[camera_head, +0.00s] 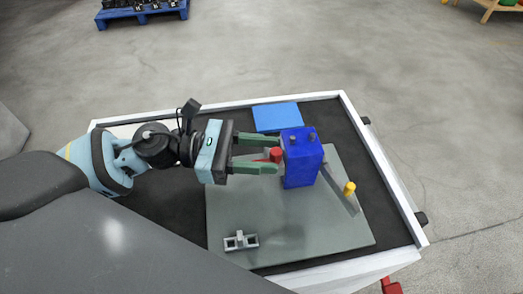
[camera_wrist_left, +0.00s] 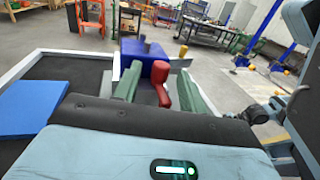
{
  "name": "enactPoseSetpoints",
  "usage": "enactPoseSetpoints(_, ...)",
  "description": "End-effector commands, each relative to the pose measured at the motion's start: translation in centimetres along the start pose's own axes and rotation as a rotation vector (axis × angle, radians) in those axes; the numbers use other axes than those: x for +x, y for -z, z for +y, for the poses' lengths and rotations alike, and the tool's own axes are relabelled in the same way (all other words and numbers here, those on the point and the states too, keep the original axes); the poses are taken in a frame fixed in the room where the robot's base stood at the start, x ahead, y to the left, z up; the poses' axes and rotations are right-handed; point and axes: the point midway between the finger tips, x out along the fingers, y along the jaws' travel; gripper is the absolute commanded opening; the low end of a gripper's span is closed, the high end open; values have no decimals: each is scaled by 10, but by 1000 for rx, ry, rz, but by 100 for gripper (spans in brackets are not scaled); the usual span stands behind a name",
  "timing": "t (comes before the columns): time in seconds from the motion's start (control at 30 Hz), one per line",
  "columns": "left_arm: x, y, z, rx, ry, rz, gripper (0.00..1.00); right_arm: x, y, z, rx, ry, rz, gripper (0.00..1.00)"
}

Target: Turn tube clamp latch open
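The tube clamp is a blue block (camera_head: 301,162) on a grey plate (camera_head: 255,205), with two small grey studs on top. A red latch (camera_head: 276,154) sticks out from its left side. My left gripper (camera_head: 277,155) is open, its green fingers on either side of the red latch. In the left wrist view the red latch (camera_wrist_left: 161,86) stands between the fingers, nearer the right one; I cannot tell whether they touch. The blue block (camera_wrist_left: 151,64) is just beyond the fingertips. My right gripper is not in view.
A yellow knob (camera_head: 349,188) stands right of the block. A small grey bracket (camera_head: 240,241) is at the plate's front left. A flat blue piece (camera_head: 277,117) lies behind on the dark cart top (camera_head: 328,112), which has a raised white rim (camera_head: 379,163). The plate's front is mostly clear.

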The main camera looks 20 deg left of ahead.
Motion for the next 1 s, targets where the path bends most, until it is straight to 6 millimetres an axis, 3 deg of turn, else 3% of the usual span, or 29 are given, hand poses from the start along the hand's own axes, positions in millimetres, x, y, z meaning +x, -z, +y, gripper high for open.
enactPoseSetpoints(0.37,-4,2,0,-1,-1,1,41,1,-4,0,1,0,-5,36)
enactPoseSetpoints(0.7,-38,4,0,-5,-2,3,41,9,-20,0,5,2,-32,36)
enactPoseSetpoints(1.0,-66,2,0,-5,-1,1,41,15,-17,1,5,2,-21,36)
